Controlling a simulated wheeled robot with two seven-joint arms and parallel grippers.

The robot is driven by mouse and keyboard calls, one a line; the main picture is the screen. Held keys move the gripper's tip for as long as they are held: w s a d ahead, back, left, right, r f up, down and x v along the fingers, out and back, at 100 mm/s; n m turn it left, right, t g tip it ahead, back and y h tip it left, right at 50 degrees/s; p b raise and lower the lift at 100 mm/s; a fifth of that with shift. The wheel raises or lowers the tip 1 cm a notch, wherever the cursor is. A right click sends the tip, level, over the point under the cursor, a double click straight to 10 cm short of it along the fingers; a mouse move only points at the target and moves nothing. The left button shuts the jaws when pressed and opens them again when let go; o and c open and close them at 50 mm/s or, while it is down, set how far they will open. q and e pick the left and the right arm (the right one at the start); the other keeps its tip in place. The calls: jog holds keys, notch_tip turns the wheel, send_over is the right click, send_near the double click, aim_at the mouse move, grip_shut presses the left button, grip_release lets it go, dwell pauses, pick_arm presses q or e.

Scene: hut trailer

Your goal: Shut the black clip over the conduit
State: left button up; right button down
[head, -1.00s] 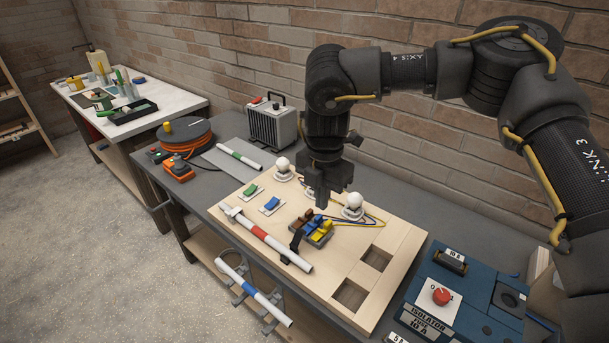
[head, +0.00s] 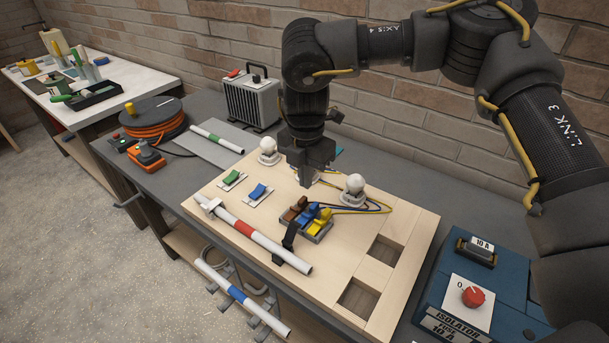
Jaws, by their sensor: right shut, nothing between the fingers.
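The white conduit with a red band (head: 247,229) lies diagonally along the front of the wooden board (head: 335,263). The black clip (head: 290,236) is at the conduit's right part; its strap stands up and looks open, with its lower part at the conduit. A pale clip (head: 211,206) sits at the conduit's left end. My right gripper (head: 305,183) points down over the board, behind the black clip and between the two white bulbs. It is shut and empty, apart from the clip. My left gripper is out of view.
Coloured lever connectors (head: 308,217) stand just behind the black clip. Bulbs (head: 268,146) (head: 355,184) flank my gripper. A blue isolator box (head: 449,303) stands right. A blue-banded conduit (head: 238,295) hangs below the front edge. A heater (head: 250,101) and orange cable reel (head: 153,121) stand back left.

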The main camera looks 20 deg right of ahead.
notch_tip(320, 180, down, 8)
jog(key=b, duration=0.5)
jog(key=shift+f, duration=0.1)
jog(key=shift+f+b, duration=0.75)
jog(key=shift+f, duration=0.25)
jog(key=shift+s+a, duration=1.4)
jog(key=shift+a, duration=0.3)
jog(key=shift+s+a, duration=1.35)
jog(key=shift+a, duration=0.4)
jog(key=shift+r, duration=0.15)
jog(key=r+p, duration=0.1)
jog(key=r, duration=0.1)
jog(key=r+p, duration=0.2)
jog(key=shift+d+r, duration=0.2)
jog(key=shift+r, duration=0.2)
jog(key=shift+a, duration=0.15)
